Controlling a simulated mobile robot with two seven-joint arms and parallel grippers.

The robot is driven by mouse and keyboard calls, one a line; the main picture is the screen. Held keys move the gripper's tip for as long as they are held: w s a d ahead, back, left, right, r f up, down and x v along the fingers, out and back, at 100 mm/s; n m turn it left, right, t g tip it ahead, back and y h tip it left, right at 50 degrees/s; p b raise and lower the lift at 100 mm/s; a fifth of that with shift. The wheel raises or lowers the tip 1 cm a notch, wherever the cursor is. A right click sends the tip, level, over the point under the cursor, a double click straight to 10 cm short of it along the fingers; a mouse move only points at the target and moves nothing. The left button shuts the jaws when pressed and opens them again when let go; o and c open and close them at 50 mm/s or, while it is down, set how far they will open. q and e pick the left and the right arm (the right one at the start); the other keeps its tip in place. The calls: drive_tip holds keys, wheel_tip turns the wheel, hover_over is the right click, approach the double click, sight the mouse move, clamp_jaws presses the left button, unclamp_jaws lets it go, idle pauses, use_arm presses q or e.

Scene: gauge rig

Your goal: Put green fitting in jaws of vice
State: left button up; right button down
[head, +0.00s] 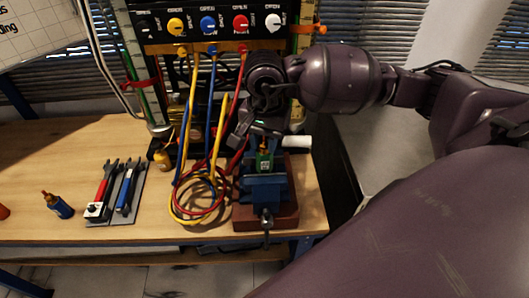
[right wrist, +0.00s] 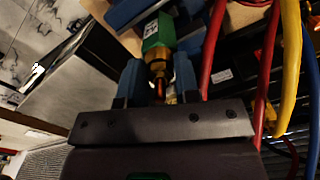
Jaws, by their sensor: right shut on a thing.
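The green fitting (head: 264,161) is upright with its lower end at the blue jaws of the vice (head: 263,188). Whether it touches the jaws is hard to tell. My right gripper (head: 262,143) is above the vice and shut on the fitting's upper end. In the right wrist view, the fingers of my right gripper (right wrist: 158,82) are on either side of the fitting's brass end, and its green body (right wrist: 157,32) with a white label points away from me. Blue vice parts (right wrist: 128,12) show beside it. My left gripper is not in view.
Red, blue and yellow hoses (head: 198,205) hang from the gauge panel (head: 205,25) and coil left of the vice.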

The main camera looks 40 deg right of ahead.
sight(264, 153)
drive_tip(key=shift+f, duration=2.25)
drive_tip(key=shift+f, duration=0.2)
drive_tip(key=c, duration=0.8)
unclamp_jaws()
drive_tip(key=shift+r, duration=0.1)
drive_tip(key=shift+r, duration=0.25)
wheel_tip(264, 153, up, 11)
drive_tip(key=shift+f+b, duration=0.15)
drive_tip(key=shift+b, duration=0.3)
drive_tip(key=shift+r, duration=0.5)
